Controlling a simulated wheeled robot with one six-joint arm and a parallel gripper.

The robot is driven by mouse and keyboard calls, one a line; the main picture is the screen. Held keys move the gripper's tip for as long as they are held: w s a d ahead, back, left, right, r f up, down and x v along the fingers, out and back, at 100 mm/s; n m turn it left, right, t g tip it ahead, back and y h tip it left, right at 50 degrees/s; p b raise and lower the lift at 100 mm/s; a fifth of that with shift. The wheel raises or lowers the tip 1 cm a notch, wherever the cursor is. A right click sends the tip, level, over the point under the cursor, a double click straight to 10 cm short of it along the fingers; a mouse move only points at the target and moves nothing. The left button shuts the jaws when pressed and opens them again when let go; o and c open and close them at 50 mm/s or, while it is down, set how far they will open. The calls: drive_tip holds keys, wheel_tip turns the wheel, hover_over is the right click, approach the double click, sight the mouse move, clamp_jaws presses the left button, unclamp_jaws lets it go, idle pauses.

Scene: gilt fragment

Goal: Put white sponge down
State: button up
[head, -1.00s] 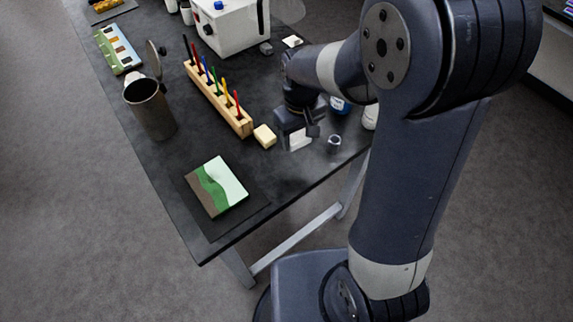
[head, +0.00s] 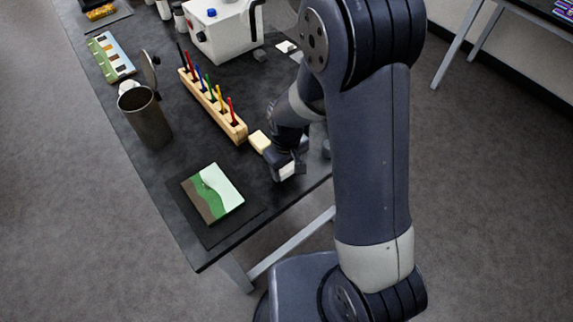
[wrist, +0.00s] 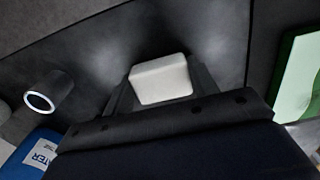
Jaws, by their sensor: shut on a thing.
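The white sponge (head: 286,171) is a small pale block between the fingers of my gripper (head: 287,168), over the dark table near its front right edge. In the wrist view the sponge (wrist: 161,80) sits squarely between the two dark fingers of my gripper (wrist: 160,88), which is shut on it. I cannot tell whether the sponge touches the tabletop. A cream block (head: 260,141) lies just behind my gripper in the head view, partly hidden by it.
The painted green, brown and pale panel (head: 212,193) lies on a dark mat (head: 247,212) to the left. A wooden rack (head: 235,131) with coloured tools, a dark canister (head: 148,122) and a white machine (head: 222,32) stand farther back. A small grey cylinder (wrist: 50,92) shows in the wrist view.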

sight(287, 168)
drive_tip(key=shift+f+b, duration=0.25)
drive_tip(key=shift+b, duration=0.05)
drive_tip(key=o, duration=1)
drive_tip(key=shift+r, duration=0.1)
drive_tip(key=shift+c, duration=0.2)
drive_tip(key=shift+r, duration=0.15)
wheel_tip(287, 168, up, 12)
